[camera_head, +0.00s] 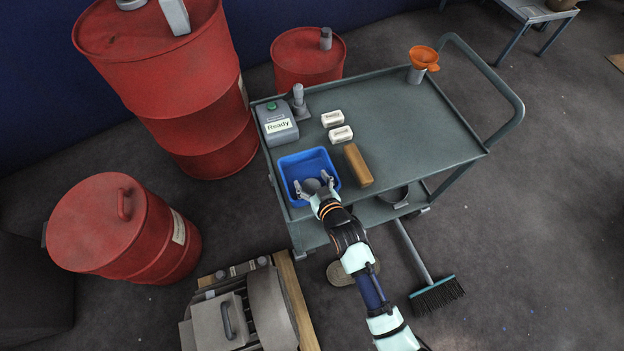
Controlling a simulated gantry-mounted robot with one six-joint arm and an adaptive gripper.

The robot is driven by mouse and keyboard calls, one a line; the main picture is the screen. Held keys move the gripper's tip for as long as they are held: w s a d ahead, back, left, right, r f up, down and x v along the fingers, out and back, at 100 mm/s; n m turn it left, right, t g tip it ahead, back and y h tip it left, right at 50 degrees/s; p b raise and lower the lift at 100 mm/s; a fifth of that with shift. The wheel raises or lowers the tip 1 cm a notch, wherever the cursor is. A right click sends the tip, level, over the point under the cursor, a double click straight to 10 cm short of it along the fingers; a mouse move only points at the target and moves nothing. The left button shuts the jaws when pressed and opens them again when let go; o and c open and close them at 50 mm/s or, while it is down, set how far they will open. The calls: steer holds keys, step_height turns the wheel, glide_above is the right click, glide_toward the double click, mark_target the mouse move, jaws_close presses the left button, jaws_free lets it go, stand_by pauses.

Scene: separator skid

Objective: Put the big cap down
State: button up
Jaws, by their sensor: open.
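The big cap (312,185) looks like a dark grey round piece and sits at the blue bin (284,166), between the fingers of my gripper (314,188). The bin stands at the near left corner of the grey-green cart top. My gripper reaches over the bin's near side with its fingers spread on either side of the cap. The gripper is open. I cannot tell whether the fingers touch the cap, or whether it rests fully on the bin's floor.
Beside the bin are a grey canister (277,127) marked "Ready", two small white boxes (341,134) and a brown block (358,166). An orange funnel (424,57) stands at the far corner. Red drums (165,80) stand left of the cart. The cart top's right half is clear.

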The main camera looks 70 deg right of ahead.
steer(key=shift+a+f, duration=0.15)
steer(key=shift+f, duration=0.05)
steer(key=s+a+r+p, duration=0.1)
steer(key=a+r+p, duration=0.1)
steer(key=shift+s+a+r, duration=0.3)
steer(key=shift+s+r, duration=0.05)
steer(key=shift+r, duration=0.05)
steer(key=p+v, duration=0.2)
steer(key=v, duration=0.6)
steer(key=shift+s+a+p, duration=0.2)
steer(key=shift+s+p, duration=0.1)
steer(key=w+a+r+n+t+y, duration=0.4)
steer(key=w+a+r+n+y, duration=0.3)
steer(key=w+a+r, duration=1.1)
steer(key=w+a+r+n+y, duration=0.1)
steer(key=a+r+n+y, duration=0.1)
steer(key=a+r, duration=0.4)
steer(key=a+y, duration=0.1)
steer(key=a, duration=0.4)
steer(key=shift+w+a+n, duration=0.25)
steer(key=shift+w+n, duration=0.05)
steer(key=shift+n, duration=0.1)
